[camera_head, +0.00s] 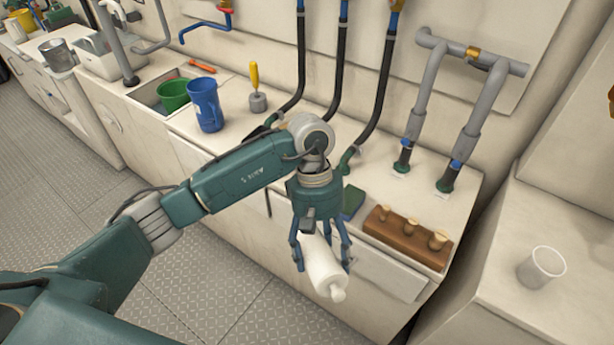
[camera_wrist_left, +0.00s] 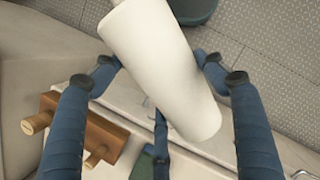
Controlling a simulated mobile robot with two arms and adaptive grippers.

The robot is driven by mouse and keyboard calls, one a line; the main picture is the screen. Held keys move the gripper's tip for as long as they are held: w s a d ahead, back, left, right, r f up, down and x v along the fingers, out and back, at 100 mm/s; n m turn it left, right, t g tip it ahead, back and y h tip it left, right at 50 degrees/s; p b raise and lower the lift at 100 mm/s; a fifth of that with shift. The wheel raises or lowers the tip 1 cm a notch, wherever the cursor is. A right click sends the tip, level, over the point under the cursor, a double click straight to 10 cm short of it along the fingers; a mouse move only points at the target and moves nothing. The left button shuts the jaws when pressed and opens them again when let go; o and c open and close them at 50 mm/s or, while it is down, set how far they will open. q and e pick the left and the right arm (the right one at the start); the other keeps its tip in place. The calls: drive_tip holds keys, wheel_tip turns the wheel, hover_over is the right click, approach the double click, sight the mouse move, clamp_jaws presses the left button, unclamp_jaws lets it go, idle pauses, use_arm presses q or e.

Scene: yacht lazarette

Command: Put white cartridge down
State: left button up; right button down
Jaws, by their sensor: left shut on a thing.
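The white cartridge (camera_head: 322,268) is held in my left gripper (camera_head: 320,258), in front of the counter's front edge. It hangs tilted, with its small nozzle end pointing down and to the right in the head view. In the left wrist view the white cartridge (camera_wrist_left: 160,60) lies between the blue fingers of my left gripper (camera_wrist_left: 160,90), which are shut on it. My right gripper is not in view.
The counter (camera_head: 240,140) bears a blue jug (camera_head: 206,104), a yellow-handled tool (camera_head: 256,88), a green pad (camera_head: 352,202) and a brown wooden block with pegs (camera_head: 408,238). Black hoses and grey pipes (camera_head: 430,90) rise behind. A clear cup (camera_head: 541,268) stands on the right-hand counter.

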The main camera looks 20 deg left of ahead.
use_arm(q)
drive_tip(key=w+d+r+n+t+h+p, duration=0.4)
drive_tip(key=w+r+n+h, duration=0.4)
drive_tip(key=w+r+n, duration=0.4)
drive_tip(key=w+a+r+n+t+p, duration=0.4)
drive_tip(key=w+a+r+n+t, duration=0.3)
drive_tip(key=w+a+n+t, duration=0.35)
drive_tip(key=w+a+n+t+y+p, duration=0.1)
drive_tip(key=w+a+n+t+y, duration=0.25)
drive_tip(key=a+t, duration=0.3)
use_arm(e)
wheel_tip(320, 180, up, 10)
use_arm(q)
drive_tip(key=shift+m+g+y, duration=0.3)
drive_tip(key=shift+m+y, duration=0.05)
drive_tip(key=shift+m, duration=0.05)
drive_tip(key=f+b, duration=0.3)
drive_tip(key=f, duration=0.3)
drive_tip(key=f+b, duration=0.3)
drive_tip(key=f, duration=0.4)
drive_tip(key=a+f+b, duration=0.1)
drive_tip(key=f+b, duration=0.3)
drive_tip(key=f, duration=0.2)
drive_tip(key=shift+w+a+f, duration=0.1)
drive_tip(key=shift+w+f, duration=0.25)
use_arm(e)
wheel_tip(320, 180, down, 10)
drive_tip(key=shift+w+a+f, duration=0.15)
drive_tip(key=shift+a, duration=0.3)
